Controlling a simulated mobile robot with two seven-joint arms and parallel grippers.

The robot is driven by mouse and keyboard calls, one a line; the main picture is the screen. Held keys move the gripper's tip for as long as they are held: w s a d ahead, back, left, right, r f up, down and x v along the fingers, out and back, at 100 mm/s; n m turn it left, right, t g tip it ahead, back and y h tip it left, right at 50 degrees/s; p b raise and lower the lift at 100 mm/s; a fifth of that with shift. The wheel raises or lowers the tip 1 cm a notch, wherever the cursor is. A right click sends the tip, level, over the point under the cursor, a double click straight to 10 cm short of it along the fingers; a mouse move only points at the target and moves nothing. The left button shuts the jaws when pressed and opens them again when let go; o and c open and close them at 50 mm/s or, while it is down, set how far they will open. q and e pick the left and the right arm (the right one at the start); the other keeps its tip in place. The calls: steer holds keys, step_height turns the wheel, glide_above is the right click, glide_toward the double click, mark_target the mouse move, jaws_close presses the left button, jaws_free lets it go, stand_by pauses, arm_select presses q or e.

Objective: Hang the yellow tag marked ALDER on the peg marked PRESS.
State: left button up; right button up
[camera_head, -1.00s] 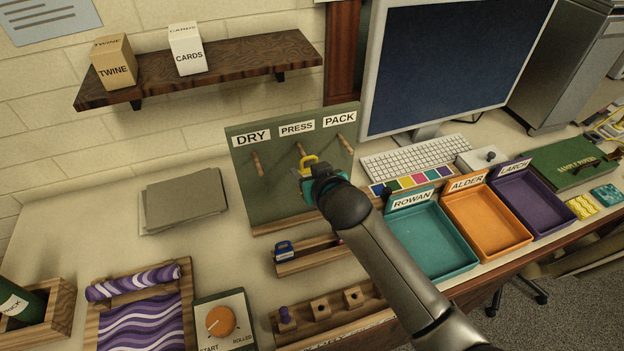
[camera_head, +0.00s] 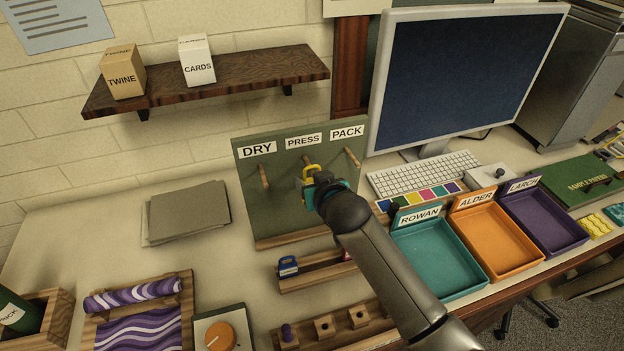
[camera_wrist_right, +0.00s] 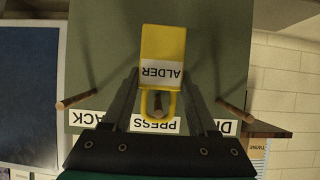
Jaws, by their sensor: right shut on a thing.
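The yellow tag marked ALDER (camera_wrist_right: 163,45) is in my right gripper (camera_wrist_right: 158,75), which is shut on it. The right wrist view shows it upside down, its loop at the lower end. The end of the PRESS peg (camera_wrist_right: 158,104) shows inside the loop opening; how far the peg passes through, I cannot tell. In the head view the yellow loop (camera_head: 314,170) shows above my gripper (camera_head: 318,183), just under the PRESS label (camera_head: 304,141). My gripper hides most of the tag and peg there. My left gripper is not in view.
The green board (camera_head: 262,218) also carries the bare DRY peg (camera_head: 264,177) and PACK peg (camera_head: 352,157). A wooden rack (camera_head: 312,279) lies in front of the board. Teal (camera_head: 440,250), orange and purple trays stand to the right. A monitor (camera_head: 462,75) stands behind them.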

steer(key=o, duration=1.4)
steer(key=shift+s, duration=0.15)
steer(key=v, duration=1.5)
steer(key=shift+p, duration=0.35)
